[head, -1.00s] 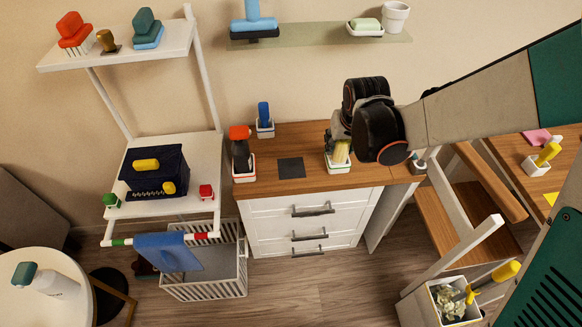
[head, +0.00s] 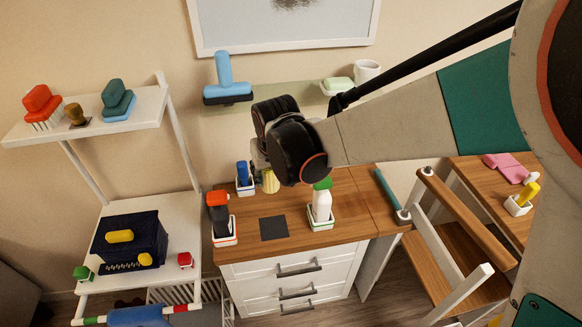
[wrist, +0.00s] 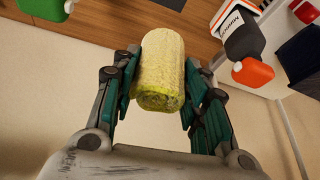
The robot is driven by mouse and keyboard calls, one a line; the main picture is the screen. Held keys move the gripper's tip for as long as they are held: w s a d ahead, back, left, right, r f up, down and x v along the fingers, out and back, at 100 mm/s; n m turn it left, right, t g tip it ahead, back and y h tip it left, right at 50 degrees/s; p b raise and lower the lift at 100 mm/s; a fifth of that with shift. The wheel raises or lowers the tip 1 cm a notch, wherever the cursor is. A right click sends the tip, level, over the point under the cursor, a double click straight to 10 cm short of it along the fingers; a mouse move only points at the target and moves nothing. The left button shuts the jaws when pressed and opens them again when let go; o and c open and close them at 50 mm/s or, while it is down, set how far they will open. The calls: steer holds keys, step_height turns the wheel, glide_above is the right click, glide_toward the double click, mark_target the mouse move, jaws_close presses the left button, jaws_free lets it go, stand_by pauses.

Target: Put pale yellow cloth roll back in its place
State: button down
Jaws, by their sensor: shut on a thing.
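The pale yellow cloth roll (head: 270,181) is held in my gripper (head: 264,169), above the wooden counter in the head view. In the wrist view the roll (wrist: 162,72) is a ribbed, fuzzy cylinder between the two green-padded fingers of my gripper (wrist: 160,85). The fingers are shut on its sides. The roll's near end faces the wrist camera. In the head view the black wrist joint hides part of my gripper.
A dark square (head: 273,228) lies bare on the counter (head: 350,205). A shelf (head: 285,97) hangs above.

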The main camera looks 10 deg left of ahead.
step_height(320, 180, down, 19)
steer(key=b, duration=0.7)
steer(key=shift+f, duration=0.15)
steer(key=shift+f, duration=0.15)
steer(key=c, duration=0.9)
jaws_free()
steer(key=shift+c, duration=0.2)
steer(key=p+v, duration=0.4)
steer(key=v, duration=0.8)
steer(key=shift+r+p, duration=0.2)
steer(key=shift+p, duration=0.1)
steer(key=shift+d, duration=0.1)
